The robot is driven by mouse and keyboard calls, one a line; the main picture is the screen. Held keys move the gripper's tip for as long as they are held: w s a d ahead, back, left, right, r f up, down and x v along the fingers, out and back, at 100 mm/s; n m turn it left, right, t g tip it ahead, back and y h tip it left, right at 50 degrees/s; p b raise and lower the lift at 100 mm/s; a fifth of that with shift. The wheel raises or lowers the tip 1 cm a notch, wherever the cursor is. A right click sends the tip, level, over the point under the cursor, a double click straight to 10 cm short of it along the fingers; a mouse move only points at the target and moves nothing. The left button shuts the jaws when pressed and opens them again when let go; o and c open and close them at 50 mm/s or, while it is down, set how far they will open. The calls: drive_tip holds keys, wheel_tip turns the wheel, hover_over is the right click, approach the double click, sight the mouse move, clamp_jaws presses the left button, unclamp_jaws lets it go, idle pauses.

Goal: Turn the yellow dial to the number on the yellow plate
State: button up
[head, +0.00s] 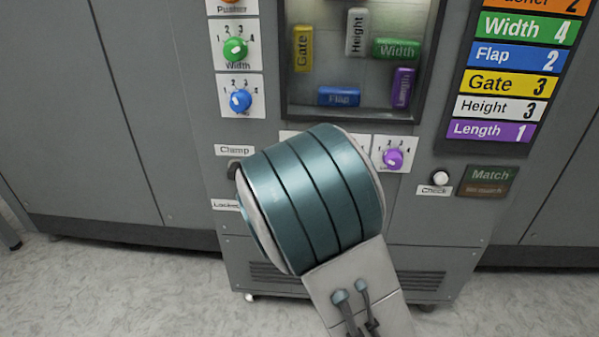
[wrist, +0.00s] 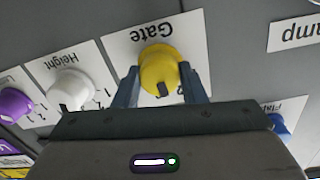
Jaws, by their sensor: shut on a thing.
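The yellow dial (wrist: 158,68) sits on a white panel labelled Gate (wrist: 120,42) in the wrist view, which is upside down. My gripper (wrist: 160,82) has one finger on each side of the dial and is shut on it. A dark pointer mark shows on the dial's near edge. Most numbers around the dial are hidden by my gripper. In the head view my arm hides the yellow dial. The yellow plate (head: 506,84) reads Gate 3, in the stack of plates at the upper right.
Beside the yellow dial are a white Height dial (wrist: 70,88) and a purple dial (head: 393,159). A blue dial (head: 240,100) and green dial (head: 235,49) are at the left. A Check button (head: 440,178) and Match sign (head: 488,180) are at the right.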

drive_tip(key=m+b, duration=0.4)
drive_tip(key=b, duration=0.1)
drive_tip(key=shift+f+m, duration=0.15)
drive_tip(key=shift+m, duration=0.15)
idle(0.4)
drive_tip(key=o, duration=1)
drive_tip(key=shift+s, duration=0.15)
drive_tip(key=s, duration=0.4)
drive_tip(key=s+p, duration=0.1)
drive_tip(key=s, duration=0.4)
drive_tip(key=s+p, duration=0.1)
drive_tip(key=s, duration=0.3)
drive_tip(key=shift+s+a+r, duration=0.3)
drive_tip(key=shift+r, duration=0.05)
